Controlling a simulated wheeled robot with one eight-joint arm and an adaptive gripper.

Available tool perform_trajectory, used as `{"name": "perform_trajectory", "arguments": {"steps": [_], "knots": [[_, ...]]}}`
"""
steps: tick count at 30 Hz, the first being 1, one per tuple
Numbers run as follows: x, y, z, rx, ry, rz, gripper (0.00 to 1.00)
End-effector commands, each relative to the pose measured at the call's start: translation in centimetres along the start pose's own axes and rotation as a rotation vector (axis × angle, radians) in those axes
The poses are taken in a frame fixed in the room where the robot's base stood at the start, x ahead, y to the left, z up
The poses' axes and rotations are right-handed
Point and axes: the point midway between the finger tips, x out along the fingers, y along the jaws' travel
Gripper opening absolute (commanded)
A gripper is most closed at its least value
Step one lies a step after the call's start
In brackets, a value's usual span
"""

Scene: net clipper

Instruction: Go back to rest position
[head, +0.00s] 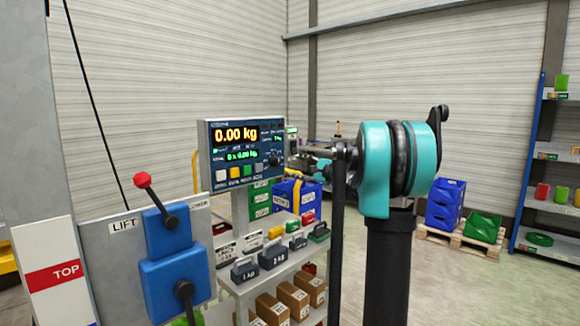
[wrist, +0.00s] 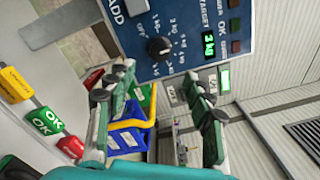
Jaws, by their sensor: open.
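My gripper (head: 318,168) is in front of the right edge of the blue scale panel (head: 205,155) in the head view, partly hidden by my own arm. In the wrist view the two green-and-black fingers of my gripper (wrist: 158,92) stand apart with nothing held between them. The panel also shows in the wrist view (wrist: 185,35), with a dark knob and a green "3 kg" readout. In the head view the panel reads 0.00 kg. I cannot tell how far the fingertips are from the panel.
A lift lever with a red knob (head: 142,180) stands at the left. Below the panel, a shelf holds grey weights (head: 272,255) and cardboard boxes (head: 295,298). Blue crates (head: 445,205) sit on a pallet at the right, beside shelving (head: 555,205). Open floor lies right of my arm.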

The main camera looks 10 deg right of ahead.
Motion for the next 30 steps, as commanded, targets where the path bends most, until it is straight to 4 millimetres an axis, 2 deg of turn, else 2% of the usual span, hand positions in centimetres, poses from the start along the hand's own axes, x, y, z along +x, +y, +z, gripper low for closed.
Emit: {"name": "perform_trajectory", "arguments": {"steps": [6, 14, 17, 20, 22, 26, 30], "knots": [[-1.3, 0.0, 0.0, 0.000, 0.001, 0.000, 0.53], [-1.3, 0.0, 0.0, 0.000, 0.000, 0.000, 0.53], [-1.4, 0.8, 0.5, -0.017, 0.000, 0.017, 0.53], [-1.8, 3.8, 1.7, -0.085, 0.004, 0.083, 0.53], [-2.5, 7.2, 3.0, -0.166, 0.009, 0.160, 0.53], [-5.2, 15.4, 5.5, -0.362, 0.010, 0.346, 0.53], [-9.6, 23.9, 7.3, -0.578, 0.001, 0.553, 0.53]]}}
